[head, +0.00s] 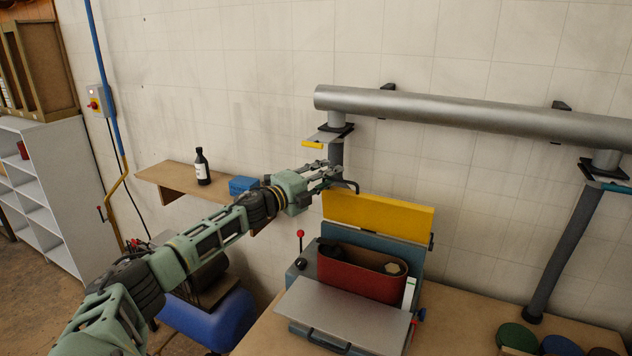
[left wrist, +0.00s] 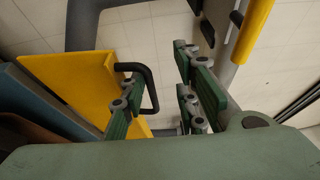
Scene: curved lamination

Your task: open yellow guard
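The yellow guard (head: 378,214) stands raised along the back edge of the sanding machine, with the red-brown belt (head: 352,275) uncovered in front of it. In the left wrist view the guard (left wrist: 75,80) fills the left side, and its black handle (left wrist: 148,85) sticks out toward my fingers. My left gripper (head: 334,176) is at the guard's upper left end. In the left wrist view the gripper (left wrist: 160,105) has its green fingers apart. The handle lies between them, close to the left finger; I cannot tell whether they touch. My right gripper is not in view.
A grey duct pipe (head: 460,110) runs along the wall above the machine, with a down pipe (head: 570,245) at the right. A shelf (head: 165,175) left of the machine holds a dark bottle (head: 202,167) and a blue box (head: 242,185). Round discs (head: 518,337) lie at the bench's right.

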